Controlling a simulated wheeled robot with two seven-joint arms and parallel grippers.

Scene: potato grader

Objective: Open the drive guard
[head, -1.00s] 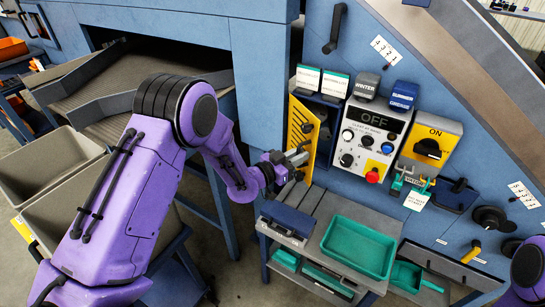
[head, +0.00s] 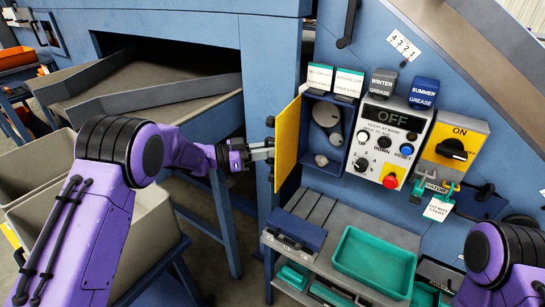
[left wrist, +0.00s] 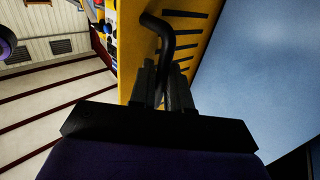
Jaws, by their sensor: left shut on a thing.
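The yellow drive guard (head: 288,143) stands swung open on its left side, seen nearly edge-on in the head view. Behind it the drive recess (head: 325,132) shows pulleys or wheels inside. My left gripper (head: 268,150) is at the guard's outer face, shut on its black handle (left wrist: 165,35). In the left wrist view the guard's slotted yellow face (left wrist: 190,50) lies just beyond the fingers. My right arm shows at the lower right of the head view, but its gripper is out of view.
A control panel (head: 388,140) with an OFF display and red button is right of the recess. A yellow ON switch box (head: 453,147) is beside it. Below stands a bench with a green tray (head: 375,262) and a blue box (head: 295,230). Grey bins (head: 40,165) stand left.

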